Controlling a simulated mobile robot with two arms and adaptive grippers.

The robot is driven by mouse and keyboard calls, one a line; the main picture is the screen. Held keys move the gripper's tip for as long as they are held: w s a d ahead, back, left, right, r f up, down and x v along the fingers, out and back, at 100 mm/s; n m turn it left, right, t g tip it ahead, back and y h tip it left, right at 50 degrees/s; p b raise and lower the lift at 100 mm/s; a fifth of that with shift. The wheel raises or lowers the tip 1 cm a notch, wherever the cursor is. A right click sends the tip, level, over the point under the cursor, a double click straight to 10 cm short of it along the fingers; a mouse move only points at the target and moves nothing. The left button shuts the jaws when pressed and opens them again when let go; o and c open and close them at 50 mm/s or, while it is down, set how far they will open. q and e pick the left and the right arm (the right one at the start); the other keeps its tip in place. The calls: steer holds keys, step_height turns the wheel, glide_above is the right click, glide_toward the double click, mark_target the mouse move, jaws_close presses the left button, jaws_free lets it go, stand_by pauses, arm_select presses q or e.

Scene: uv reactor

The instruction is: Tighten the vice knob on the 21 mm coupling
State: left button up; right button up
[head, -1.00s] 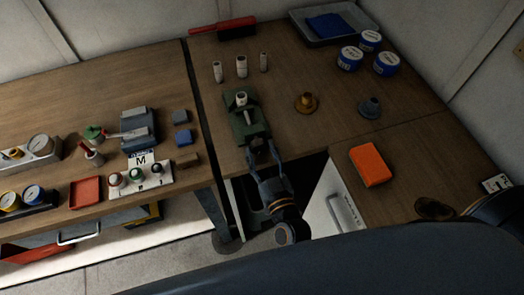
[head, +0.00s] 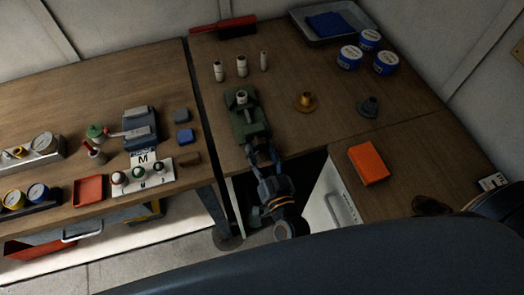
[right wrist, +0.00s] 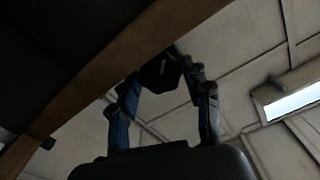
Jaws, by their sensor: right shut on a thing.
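A green vice (head: 246,124) stands at the front edge of the middle table, with a short white coupling (head: 241,97) upright in it. Its size cannot be read. The dark vice knob is at the vice's front end, largely hidden by my fingers in the head view. It shows as a dark faceted knob (right wrist: 160,73) in the right wrist view. My right gripper (head: 262,156) reaches up from below the table edge and is shut on the knob, one finger on each side. My left gripper is not in view.
Several white cylinders (head: 242,66) stand behind the vice. A brass fitting (head: 305,102) and a grey fitting (head: 368,107) stand to its right. An orange block (head: 368,164) lies on the right table. A dark gap opens below the vice, beside a white cabinet (head: 334,205).

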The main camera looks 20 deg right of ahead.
steer(key=shift+r, duration=0.1)
steer(key=o, duration=1.1)
steer(key=shift+o, duration=0.2)
steer(key=shift+s, duration=0.4)
steer(key=s, duration=1.1)
steer(key=shift+d, duration=0.2)
